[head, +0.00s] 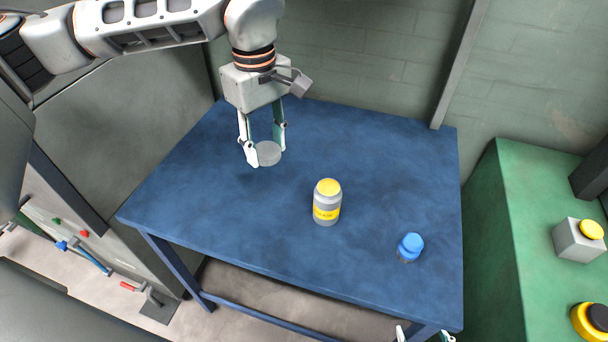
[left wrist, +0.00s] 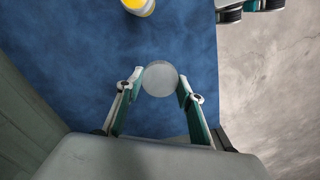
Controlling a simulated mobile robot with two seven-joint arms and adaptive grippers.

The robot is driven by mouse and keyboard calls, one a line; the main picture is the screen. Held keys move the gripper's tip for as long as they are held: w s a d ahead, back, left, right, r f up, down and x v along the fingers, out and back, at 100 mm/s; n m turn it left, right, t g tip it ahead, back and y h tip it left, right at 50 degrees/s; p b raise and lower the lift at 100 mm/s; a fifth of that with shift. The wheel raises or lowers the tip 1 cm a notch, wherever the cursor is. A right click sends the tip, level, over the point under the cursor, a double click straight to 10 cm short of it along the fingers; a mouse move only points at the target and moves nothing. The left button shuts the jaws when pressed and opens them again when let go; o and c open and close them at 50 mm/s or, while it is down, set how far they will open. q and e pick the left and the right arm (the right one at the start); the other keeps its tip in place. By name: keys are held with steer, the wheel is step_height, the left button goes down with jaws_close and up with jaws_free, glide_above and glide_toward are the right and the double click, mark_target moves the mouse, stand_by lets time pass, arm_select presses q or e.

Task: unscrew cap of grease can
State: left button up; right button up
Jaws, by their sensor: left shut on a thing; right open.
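The grease can (head: 326,211) is grey with a yellow band and a yellow top. It stands upright on the blue table (head: 215,215), near the middle. Part of it shows at the top of the left wrist view (left wrist: 142,5). My left gripper (head: 265,150) is shut on a flat grey round cap (head: 269,157), which appears to be above the table, behind and left of the can and apart from it. The cap also shows between the fingertips in the left wrist view (left wrist: 160,80). My right gripper (head: 424,335) is open at the table's front edge; only its fingertips show.
A small blue-topped container (head: 411,246) stands on the table, right of the can. A green bench (head: 510,235) on the right bears a grey box with a yellow button (head: 580,240). A wall stands behind the table. The table's left part is clear.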

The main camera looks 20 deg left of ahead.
mark_target(308, 196)
arm_select(q)
steer(key=n, duration=0.2)
steer(key=w+d+r+n, duration=0.1)
steer(key=n, duration=0.1)
steer(key=d+n, duration=0.1)
steer(key=n, duration=0.2)
steer(key=shift+w+d+r, duration=0.1)
steer(key=shift+w+r, duration=0.1)
steer(key=shift+w, duration=0.1)
steer(key=w+d+r+n, duration=0.3)
steer(key=d+n, duration=0.2)
steer(key=n, duration=1.2)
steer(key=shift+n, duration=0.3)
step_height(308, 196, down, 20)
steer(key=shift+d+r, duration=0.1)
steer(key=shift+f, duration=0.25)
steer(key=o, duration=1.2)
steer(key=shift+o, duration=0.2)
steer(key=shift+r, duration=0.1)
